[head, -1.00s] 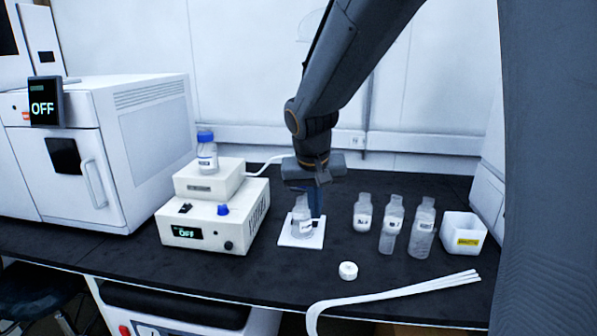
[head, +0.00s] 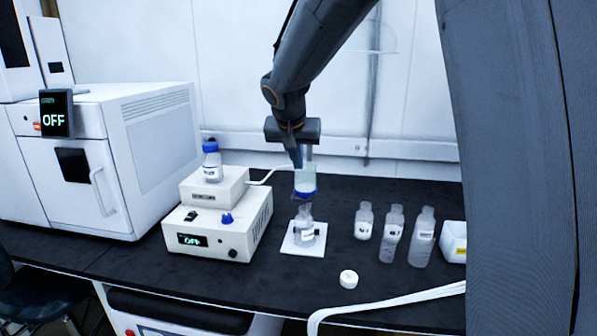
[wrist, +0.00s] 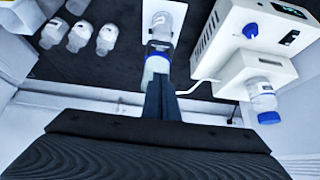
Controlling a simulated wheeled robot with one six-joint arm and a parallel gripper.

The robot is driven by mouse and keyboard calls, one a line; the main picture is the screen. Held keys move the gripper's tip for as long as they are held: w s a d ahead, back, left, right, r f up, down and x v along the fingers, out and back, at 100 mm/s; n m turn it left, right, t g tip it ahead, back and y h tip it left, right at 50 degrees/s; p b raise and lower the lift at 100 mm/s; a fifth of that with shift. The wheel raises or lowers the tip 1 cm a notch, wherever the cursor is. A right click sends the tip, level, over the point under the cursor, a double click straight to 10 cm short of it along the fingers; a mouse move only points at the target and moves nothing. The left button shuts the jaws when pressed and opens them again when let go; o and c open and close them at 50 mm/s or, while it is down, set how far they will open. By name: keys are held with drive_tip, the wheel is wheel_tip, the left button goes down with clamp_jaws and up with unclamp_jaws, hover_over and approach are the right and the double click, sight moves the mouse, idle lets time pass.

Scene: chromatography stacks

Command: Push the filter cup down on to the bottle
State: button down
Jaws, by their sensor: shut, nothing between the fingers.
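The filter cup (head: 306,181), translucent with a blue base, stands upright over the mouth of a clear bottle (head: 304,231). Its lower end meets or nearly meets the bottle's neck; how far it is seated I cannot tell. The bottle stands on a white square pad (head: 288,246). My gripper (head: 298,163) is shut and empty, its fingers pointing down close at the cup's upper part. Whether they touch it is unclear. In the wrist view the cup (wrist: 157,63) is just beyond my fingertips (wrist: 160,82), with the bottle (wrist: 163,22) beyond it.
A cream pump unit (head: 215,228) with a blue-capped bottle (head: 212,163) on top stands to the left, its white tube running toward the cup. Several labelled bottles (head: 393,236) and a white box (head: 453,240) stand right. A white cap (head: 348,279) lies in front.

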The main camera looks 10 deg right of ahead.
drive_tip(key=p, duration=0.2)
hover_over(301, 200)
wheel_tip(301, 200, down, 8)
drive_tip(key=shift+r, duration=0.2)
drive_tip(key=f, duration=0.3)
drive_tip(key=shift+s+a+f+p, duration=0.25)
drive_tip(key=shift+s+f+p, duration=0.05)
drive_tip(key=shift+s+p, duration=0.05)
drive_tip(key=shift+f, duration=0.1)
wheel_tip(301, 200, down, 5)
drive_tip(key=b, duration=0.9)
drive_tip(key=shift+s, duration=0.1)
